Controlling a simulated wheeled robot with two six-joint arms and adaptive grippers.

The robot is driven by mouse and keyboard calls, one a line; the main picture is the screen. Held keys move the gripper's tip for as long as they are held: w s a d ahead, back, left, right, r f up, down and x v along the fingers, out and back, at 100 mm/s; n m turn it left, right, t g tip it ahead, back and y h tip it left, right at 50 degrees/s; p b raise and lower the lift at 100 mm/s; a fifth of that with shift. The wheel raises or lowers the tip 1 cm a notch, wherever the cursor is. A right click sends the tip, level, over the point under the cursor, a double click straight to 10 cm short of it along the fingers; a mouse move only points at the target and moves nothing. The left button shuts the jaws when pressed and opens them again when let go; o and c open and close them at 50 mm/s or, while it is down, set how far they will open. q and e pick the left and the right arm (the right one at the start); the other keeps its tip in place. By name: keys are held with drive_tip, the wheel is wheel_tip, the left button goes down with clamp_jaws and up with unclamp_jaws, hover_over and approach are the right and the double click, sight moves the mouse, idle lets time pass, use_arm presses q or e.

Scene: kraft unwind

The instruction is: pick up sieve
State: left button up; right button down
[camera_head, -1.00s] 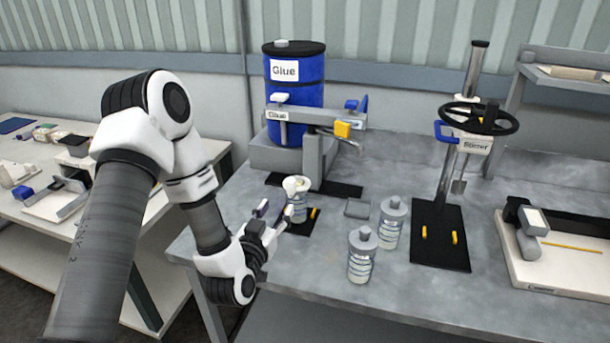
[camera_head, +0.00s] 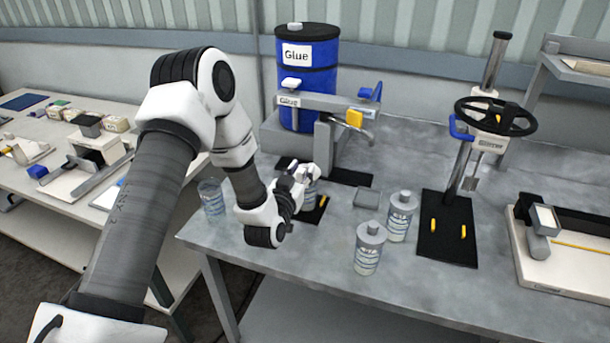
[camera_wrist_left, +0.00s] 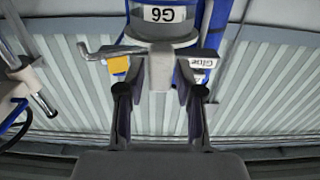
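I cannot pick out a sieve for certain in either view. My left gripper (camera_head: 297,174) is beside the glue dispenser, close to a clear bottle (camera_head: 310,196) under it. The gripper and arm partly cover this bottle. In the left wrist view, the two fingers (camera_wrist_left: 158,100) stand apart, with nothing seen held between them. The grey dispenser part (camera_wrist_left: 160,70) appears beyond and between the fingers. My right gripper is not in view.
The blue glue drum (camera_head: 308,80) stands at the back. Two capped bottles (camera_head: 369,250) (camera_head: 401,217) stand mid-bench. The stirrer (camera_head: 480,130) with its black wheel is to their right. A white tray (camera_head: 580,270) is at far right. The bench front is clear.

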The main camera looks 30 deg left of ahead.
use_arm(q)
clamp_jaws()
drive_tip(key=shift+w+a+r+b, duration=0.15)
drive_tip(key=shift+r+b, duration=0.15)
drive_tip(key=shift+r, duration=0.3)
wheel_tip(320, 180, up, 2)
drive_tip(key=shift+r+b, duration=0.15)
drive_tip(key=shift+b, duration=0.25)
drive_tip(key=s+a+p, duration=0.2)
drive_tip(key=s, duration=0.6)
drive_tip(key=s+a+r+p, duration=0.1)
drive_tip(key=s+a+p, duration=0.1)
drive_tip(key=s, duration=0.5)
drive_tip(key=shift+s+r+p, duration=0.2)
drive_tip(key=shift+s+p, duration=0.15)
drive_tip(key=shift+p, duration=0.15)
